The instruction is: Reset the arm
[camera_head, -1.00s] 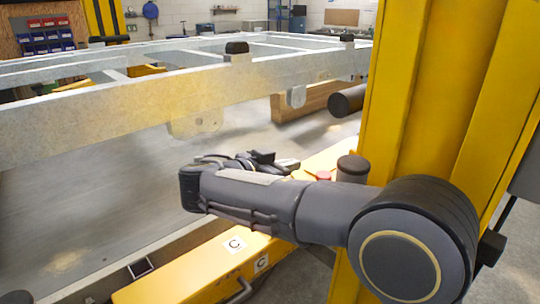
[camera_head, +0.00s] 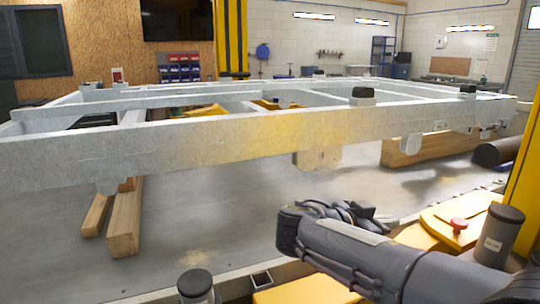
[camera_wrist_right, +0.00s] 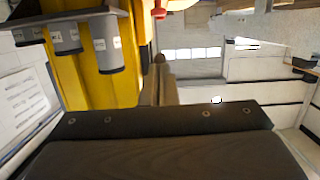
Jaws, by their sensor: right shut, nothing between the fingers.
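My right arm (camera_head: 350,250) comes in from the lower right in the head view, folded in front of the trailer frame. My right gripper (camera_head: 365,212) shows behind the forearm, partly hidden by it. In the right wrist view the gripper's fingers (camera_wrist_right: 160,80) are together, with nothing between them. The gripper is apart from the trailer frame. My left gripper is in neither view.
The grey trailer frame (camera_head: 200,140) spans the head view, above wooden beams (camera_head: 124,220) and a grey floor plate. A yellow unit with a red button (camera_head: 458,225) and dark-capped grey cylinders (camera_head: 498,235) stands right of my arm. A yellow column (camera_head: 528,190) rises at the right edge.

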